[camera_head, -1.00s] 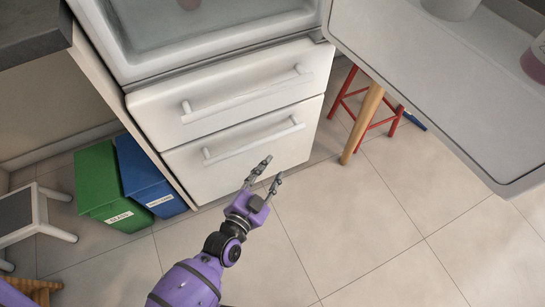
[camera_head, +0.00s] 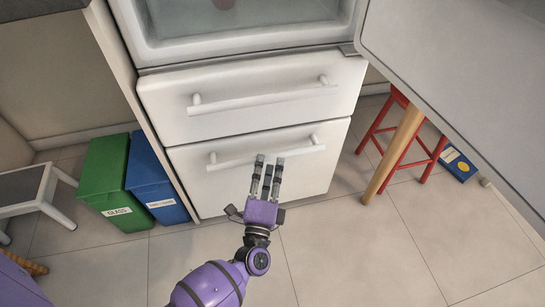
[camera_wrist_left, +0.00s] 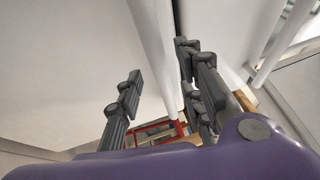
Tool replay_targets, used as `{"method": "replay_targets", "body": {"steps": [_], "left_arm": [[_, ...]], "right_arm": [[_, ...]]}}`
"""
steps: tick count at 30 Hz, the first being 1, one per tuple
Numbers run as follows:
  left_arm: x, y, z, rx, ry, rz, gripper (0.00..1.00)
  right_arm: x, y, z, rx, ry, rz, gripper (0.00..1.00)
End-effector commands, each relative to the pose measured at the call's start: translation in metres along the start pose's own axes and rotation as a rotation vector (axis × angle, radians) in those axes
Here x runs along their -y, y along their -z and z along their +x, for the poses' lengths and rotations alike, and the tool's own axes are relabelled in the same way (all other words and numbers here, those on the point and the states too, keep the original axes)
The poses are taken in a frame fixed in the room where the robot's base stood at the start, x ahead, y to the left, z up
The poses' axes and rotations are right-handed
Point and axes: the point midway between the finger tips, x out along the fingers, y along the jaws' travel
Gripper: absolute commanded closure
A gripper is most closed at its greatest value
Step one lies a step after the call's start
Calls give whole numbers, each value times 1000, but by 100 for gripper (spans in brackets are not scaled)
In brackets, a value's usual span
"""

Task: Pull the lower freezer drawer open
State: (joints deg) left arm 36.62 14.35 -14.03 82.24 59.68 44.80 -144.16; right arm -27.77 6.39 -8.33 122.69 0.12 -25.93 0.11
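The lower freezer drawer (camera_head: 310,178) is a white front under the upper drawer (camera_head: 165,105), and it looks shut. Its white bar handle (camera_head: 228,161) runs across near its top. My left gripper (camera_head: 268,160) is at the middle of this handle in the head view, its fingers pointing at the drawer and overlapping the bar. In the left wrist view the left gripper's fingers (camera_wrist_left: 160,85) are spread apart, with a long white bar (camera_wrist_left: 155,40) showing between them. I cannot tell whether they touch it. My right gripper is not in view.
A green bin (camera_head: 108,165) and a blue bin (camera_head: 150,180) stand left of the freezer. A grey step stool (camera_head: 25,188) is farther left. A red stool (camera_head: 385,130) and wooden leg (camera_head: 397,150) stand right. An open white door (camera_head: 450,70) overhangs the right.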

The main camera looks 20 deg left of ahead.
Motion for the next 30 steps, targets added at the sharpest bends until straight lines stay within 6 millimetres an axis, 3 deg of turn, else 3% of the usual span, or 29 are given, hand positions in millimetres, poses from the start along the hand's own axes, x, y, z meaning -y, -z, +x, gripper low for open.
{"method": "replay_targets", "body": {"steps": [3,9,19,27,30], "left_arm": [[-2,0,20,-1,2,-1,65],[-2,0,40,-1,-1,0,65],[0,0,45,-1,0,-1,65],[-1,0,45,-1,-1,-1,100],[-1,0,45,-1,-1,0,100]], "right_arm": [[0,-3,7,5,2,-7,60],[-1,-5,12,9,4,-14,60],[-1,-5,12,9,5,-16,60],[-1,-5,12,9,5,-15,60],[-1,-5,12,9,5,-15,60]]}}
